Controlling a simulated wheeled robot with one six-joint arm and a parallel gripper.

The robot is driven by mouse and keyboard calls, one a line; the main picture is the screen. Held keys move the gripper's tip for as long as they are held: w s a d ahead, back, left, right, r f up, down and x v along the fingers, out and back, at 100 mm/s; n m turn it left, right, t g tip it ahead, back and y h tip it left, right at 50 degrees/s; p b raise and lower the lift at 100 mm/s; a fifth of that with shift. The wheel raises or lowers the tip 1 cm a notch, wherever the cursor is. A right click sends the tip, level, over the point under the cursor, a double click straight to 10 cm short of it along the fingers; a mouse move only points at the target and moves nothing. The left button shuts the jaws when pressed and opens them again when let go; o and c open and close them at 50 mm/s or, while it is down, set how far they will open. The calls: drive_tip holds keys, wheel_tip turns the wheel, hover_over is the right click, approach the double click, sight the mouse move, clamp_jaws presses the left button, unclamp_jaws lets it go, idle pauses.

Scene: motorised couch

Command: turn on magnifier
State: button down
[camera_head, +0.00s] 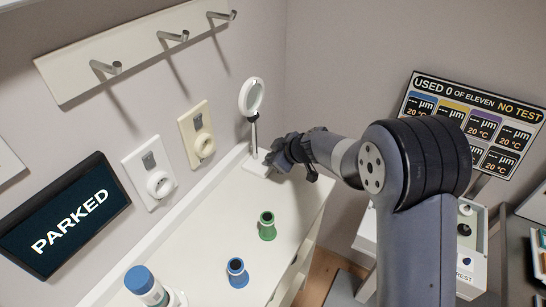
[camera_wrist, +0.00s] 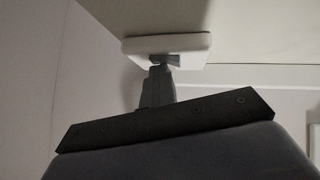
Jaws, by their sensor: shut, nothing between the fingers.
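The magnifier (camera_head: 252,97) stands at the far end of the white counter, a white ring lens on a thin stem. Its white rectangular base (camera_head: 256,166) rests on the counter near the wall corner. My gripper (camera_head: 276,160) is shut and empty right at the front of this base in the head view. In the wrist view a white base-like block (camera_wrist: 165,47) sits just beyond my fingertips (camera_wrist: 163,62). The fingertips appear to touch or nearly touch it. Any switch is hidden or too small to tell.
A green spool (camera_head: 267,226), a blue spool (camera_head: 237,272) and a blue-capped bottle (camera_head: 145,285) stand on the counter (camera_head: 210,225). Wall dials (camera_head: 159,184) and a screen reading PARKED (camera_head: 68,216) are at left. Hooks (camera_head: 172,36) are above. A labelled board (camera_head: 474,120) is at right.

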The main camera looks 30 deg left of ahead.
drive_tip(key=shift+s+f+b, duration=0.15)
drive_tip(key=shift+s+b, duration=0.35)
drive_tip(key=shift+s, duration=0.15)
drive_tip(key=shift+s+r, duration=0.1)
drive_tip(key=shift+r, duration=0.2)
drive_tip(key=r, duration=0.2)
drive_tip(key=s+r, duration=0.1)
drive_tip(key=r, duration=0.1)
drive_tip(key=shift+s, duration=0.15)
drive_tip(key=b+v, duration=0.2)
drive_tip(key=v, duration=0.7)
drive_tip(key=shift+s+d, duration=0.25)
drive_tip(key=shift+s, duration=0.05)
drive_tip(key=shift+w, duration=0.1)
